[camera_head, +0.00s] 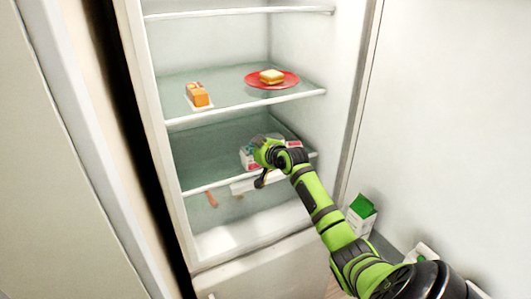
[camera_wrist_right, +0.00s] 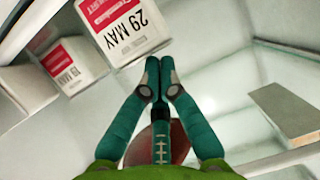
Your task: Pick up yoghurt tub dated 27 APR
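Two white yoghurt tubs with red labels show in the right wrist view: the nearer tub (camera_wrist_right: 122,28) reads 29 MAY, and the other tub (camera_wrist_right: 73,64) to its left also reads 29 MAY. No date of 27 APR is readable in either view. In the head view a tub (camera_head: 246,158) shows on the lower fridge shelf, partly hidden by my right arm. My right gripper (camera_head: 262,181) is at the front of that shelf. In the wrist view its fingertips (camera_wrist_right: 160,76) are together with nothing between them, just below the nearer tub. My left gripper is not in view.
The shelf above holds an orange-and-white item (camera_head: 198,95) and a red plate (camera_head: 284,84) with a yellow block. A reddish-brown item (camera_head: 211,199) lies below the lower shelf. A green-and-white carton (camera_head: 361,214) stands outside, right of the fridge. The lower shelf's left side is clear.

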